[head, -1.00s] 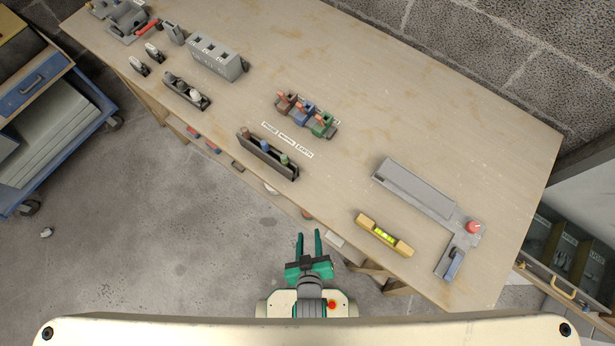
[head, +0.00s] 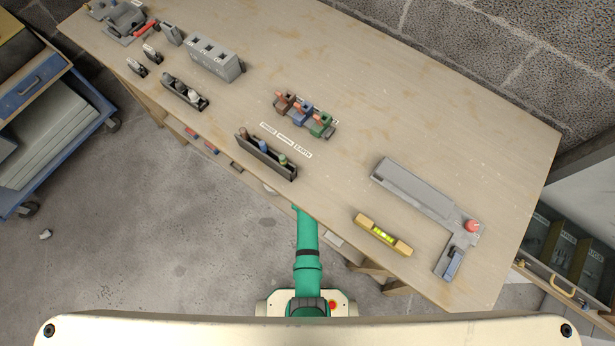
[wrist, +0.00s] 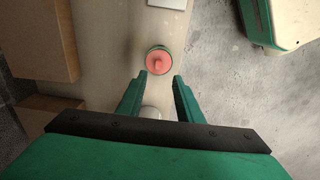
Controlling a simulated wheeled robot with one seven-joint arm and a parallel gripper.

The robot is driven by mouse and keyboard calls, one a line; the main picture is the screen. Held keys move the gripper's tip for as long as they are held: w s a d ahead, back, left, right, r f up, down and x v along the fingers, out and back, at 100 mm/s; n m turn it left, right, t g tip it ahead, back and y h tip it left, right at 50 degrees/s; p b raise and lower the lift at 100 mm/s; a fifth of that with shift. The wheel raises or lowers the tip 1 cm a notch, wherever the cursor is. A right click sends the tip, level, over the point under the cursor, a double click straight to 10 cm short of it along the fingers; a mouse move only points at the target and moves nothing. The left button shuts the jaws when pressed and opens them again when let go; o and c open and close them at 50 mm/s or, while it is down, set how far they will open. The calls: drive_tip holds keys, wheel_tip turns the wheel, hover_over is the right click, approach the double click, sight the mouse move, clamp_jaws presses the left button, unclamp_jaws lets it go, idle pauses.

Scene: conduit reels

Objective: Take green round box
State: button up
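A small round box (wrist: 159,61) with a green rim and a salmon-red top sits on a pale wooden shelf in the wrist view. My gripper (wrist: 160,77) is open, its two green fingers apart and empty. The box appears just beyond the fingertips, roughly centred between them; I cannot tell the height gap. In the head view my green arm reaches to the workbench's front edge. The gripper and the round box are hidden there.
A whitish round thing (wrist: 150,112) shows between the fingers, nearer my palm. Brown wooden blocks (wrist: 42,40) stand left of the shelf. A pale card (wrist: 168,3) lies beyond the box. Above is the workbench (head: 400,110), with a yellow level (head: 382,234) near its edge.

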drive_tip(key=shift+w+d, duration=0.1)
drive_tip(key=shift+w, duration=0.15)
drive_tip(key=shift+d+f, duration=0.15)
drive_tip(key=shift+f, duration=4.25)
drive_tip(key=shift+c, duration=0.4)
clamp_jaws()
drive_tip(key=shift+a+r, duration=0.15)
drive_tip(key=shift+a, duration=0.05)
drive_tip(key=shift+d+r, duration=0.15)
drive_tip(key=shift+r, duration=0.05)
